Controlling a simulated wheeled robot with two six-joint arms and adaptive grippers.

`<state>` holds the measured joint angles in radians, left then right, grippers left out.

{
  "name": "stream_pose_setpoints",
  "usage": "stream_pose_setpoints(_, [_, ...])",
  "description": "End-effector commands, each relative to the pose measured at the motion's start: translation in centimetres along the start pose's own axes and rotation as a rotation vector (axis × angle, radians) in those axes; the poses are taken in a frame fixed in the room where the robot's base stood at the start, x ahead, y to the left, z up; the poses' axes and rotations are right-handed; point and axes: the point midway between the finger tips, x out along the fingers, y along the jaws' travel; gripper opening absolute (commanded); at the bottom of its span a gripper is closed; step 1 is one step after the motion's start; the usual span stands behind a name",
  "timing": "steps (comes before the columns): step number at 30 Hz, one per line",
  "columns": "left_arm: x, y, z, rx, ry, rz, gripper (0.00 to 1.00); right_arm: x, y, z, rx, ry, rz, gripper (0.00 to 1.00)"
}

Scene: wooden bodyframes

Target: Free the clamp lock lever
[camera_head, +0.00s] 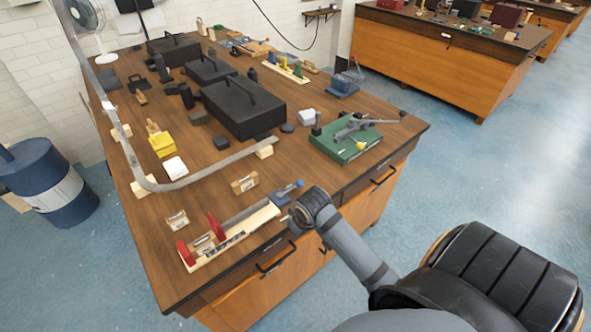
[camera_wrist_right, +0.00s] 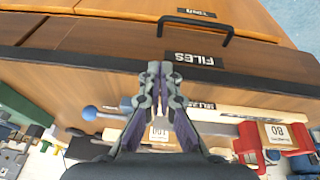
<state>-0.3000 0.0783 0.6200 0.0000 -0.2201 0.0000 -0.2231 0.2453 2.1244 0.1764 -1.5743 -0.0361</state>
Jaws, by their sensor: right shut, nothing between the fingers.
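The wooden clamp rail (camera_head: 235,236) with red jaws lies along the front edge of the bench. Its lever (camera_head: 288,189) ends in a blue ball at the rail's right end; in the wrist view the blue knob (camera_wrist_right: 89,113) shows left of my fingers. The red jaws (camera_wrist_right: 272,158) are at the right in that view, with wooden blocks beside them. My right gripper (camera_head: 290,216) is at the bench's front edge, close to the lever end of the rail. In the wrist view its fingertips (camera_wrist_right: 153,68) are together, with nothing between them. Contact with the lever cannot be told. My left gripper is out of view.
A green base with a grey-handled device (camera_head: 345,139) stands right of the rail. A bent grey metal strip (camera_head: 200,174) crosses the bench on wooden blocks. A black toolbox (camera_head: 245,105) stands farther back. Drawer handles (camera_head: 277,256) project below the front edge.

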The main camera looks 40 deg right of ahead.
Motion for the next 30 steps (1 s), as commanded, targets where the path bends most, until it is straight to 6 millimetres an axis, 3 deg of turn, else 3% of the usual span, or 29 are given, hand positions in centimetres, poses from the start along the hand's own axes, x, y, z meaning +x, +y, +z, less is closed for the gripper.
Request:
stream_pose_setpoints(10, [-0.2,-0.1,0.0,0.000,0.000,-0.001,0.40,-1.0,6.7,-9.9,-0.006,0.008,-0.016,0.00])
stream_pose_setpoints(18, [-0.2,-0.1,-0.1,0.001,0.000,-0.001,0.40,-4.6,13.5,-17.4,0.056,0.036,-0.051,0.00])
stream_pose_setpoints(22, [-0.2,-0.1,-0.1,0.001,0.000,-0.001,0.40,-5.4,14.6,-18.4,0.070,0.041,-0.063,0.00])
stream_pose_setpoints(30, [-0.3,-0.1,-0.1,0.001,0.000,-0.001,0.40,-5.4,14.6,-18.4,0.070,0.042,-0.064,0.00])
